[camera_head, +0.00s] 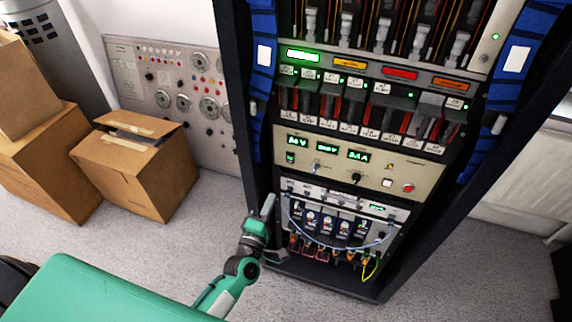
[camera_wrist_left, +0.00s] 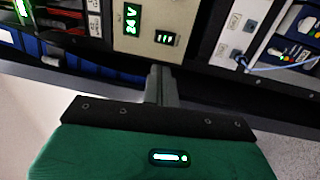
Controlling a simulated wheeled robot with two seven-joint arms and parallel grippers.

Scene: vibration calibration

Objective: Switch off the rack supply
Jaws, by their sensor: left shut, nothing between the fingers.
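The rack supply is a beige panel (camera_head: 330,177) in the middle of the rack, with green lit displays, a small green-lit switch (camera_head: 290,157) at its left end, knobs, and a red button (camera_head: 408,188) at its right. In the left wrist view the panel (camera_wrist_left: 145,45) shows a lit voltage display (camera_wrist_left: 131,18) and a black switch with green marks (camera_wrist_left: 166,38). My left gripper (camera_head: 268,206) is shut and empty, at the rack's lower left, below the panel's left end. Its fingers (camera_wrist_left: 161,78) point toward the panel, below the black switch; contact cannot be told. My right gripper is not in view.
The dark rack frame (camera_head: 238,100) borders the panel on the left. A lower unit (camera_head: 345,205) has a blue cable looping out front. Cardboard boxes (camera_head: 135,175) stand at the left, before a grey instrument panel (camera_head: 128,65). The floor between boxes and rack is clear.

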